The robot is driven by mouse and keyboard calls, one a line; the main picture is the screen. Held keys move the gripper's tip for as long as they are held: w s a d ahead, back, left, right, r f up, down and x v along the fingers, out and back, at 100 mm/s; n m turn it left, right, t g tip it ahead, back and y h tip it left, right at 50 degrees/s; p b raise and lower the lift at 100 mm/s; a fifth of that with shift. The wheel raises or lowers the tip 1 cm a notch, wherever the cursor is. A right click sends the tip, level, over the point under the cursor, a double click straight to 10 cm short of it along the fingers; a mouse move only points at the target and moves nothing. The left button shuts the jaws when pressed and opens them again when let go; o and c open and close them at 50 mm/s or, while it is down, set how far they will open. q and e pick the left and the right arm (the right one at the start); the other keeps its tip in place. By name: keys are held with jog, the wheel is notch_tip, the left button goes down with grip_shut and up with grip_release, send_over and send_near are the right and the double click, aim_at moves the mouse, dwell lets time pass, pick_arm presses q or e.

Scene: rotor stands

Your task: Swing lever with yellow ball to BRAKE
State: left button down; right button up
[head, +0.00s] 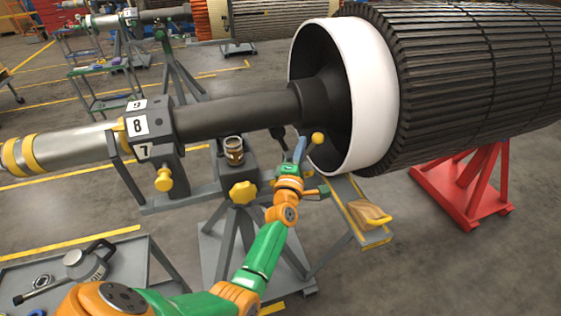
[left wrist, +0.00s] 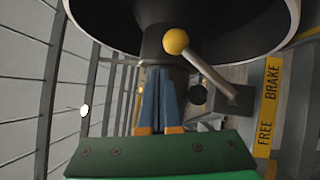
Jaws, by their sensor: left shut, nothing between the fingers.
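The lever's yellow ball (head: 317,138) is just right of my left gripper's tips in the head view, in front of the white-rimmed rotor end. In the left wrist view the ball (left wrist: 176,41) tops a grey lever rod (left wrist: 208,70) that slants down right to a grey block (left wrist: 236,97). A yellow strip reads BRAKE (left wrist: 272,80) at its upper part and FREE (left wrist: 264,133) lower down. My left gripper (head: 301,148) is shut and empty; its blue fingers (left wrist: 162,98) are just below the ball in the picture. Contact with the ball cannot be told. My right gripper is not in view.
The black rotor (head: 470,70) with its white ring (head: 372,95) rises behind the lever. A stand with a yellow star knob (head: 243,192) and a small brass cup (head: 234,151) is left of my gripper. A tan cloth (head: 370,213) lies on a tray at right.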

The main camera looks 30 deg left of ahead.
pick_arm(q)
jog(key=s+d+r+p, duration=0.1)
jog(key=s+r+p, duration=0.1)
jog(key=s, duration=0.3)
jog(key=s+d+r+p, duration=0.1)
jog(key=s+p, duration=0.4)
jog(key=shift+d+r, duration=0.35)
jog(key=shift+d, duration=0.05)
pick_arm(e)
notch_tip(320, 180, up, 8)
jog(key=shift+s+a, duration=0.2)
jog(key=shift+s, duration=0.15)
pick_arm(q)
jog(key=shift+w+d+f, duration=0.15)
jog(key=shift+w, duration=0.05)
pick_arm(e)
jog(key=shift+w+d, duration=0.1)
